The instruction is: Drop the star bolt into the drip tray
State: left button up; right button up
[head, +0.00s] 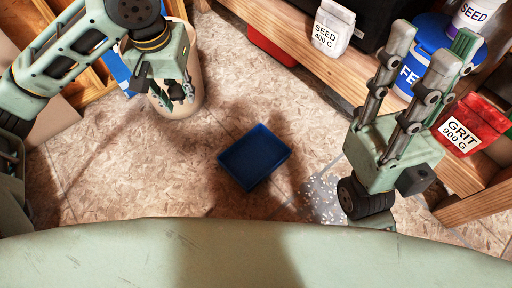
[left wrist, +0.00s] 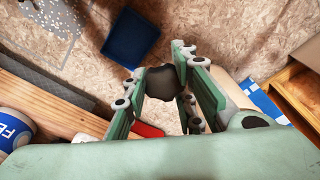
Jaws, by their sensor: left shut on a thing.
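The star bolt (left wrist: 163,82) is a dark, knob-like piece between the fingers of my left gripper in the left wrist view. My left gripper (head: 174,92) is shut on it; in the head view the bolt is a small dark bit, mostly hidden by the fingers. The blue drip tray (head: 254,157) lies empty on the floor, right of and below my left gripper in the head view. It also shows in the left wrist view (left wrist: 130,38), apart from the gripper. My right gripper (head: 432,42) is open and empty, its fingers pointing up at the right.
A beige round container (head: 190,98) stands behind my left gripper. A speckled grey patch (head: 322,199) lies right of the tray. Floor around the tray is clear.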

aim_at(251, 159)
jog(key=z, duration=0.5)
jog(key=j+z, duration=0.2)
jog(key=z, duration=0.3)
jog(key=i+j+z, duration=0.1)
jog(key=z, duration=0.35)
jog(key=k+j, duration=0.1)
jog(key=j, duration=0.35)
jog(key=k+j, duration=0.1)
jog(key=j, duration=0.3)
jog(key=k+j, duration=0.1)
jog(key=j, duration=0.35)
jog(key=z, duration=0.05)
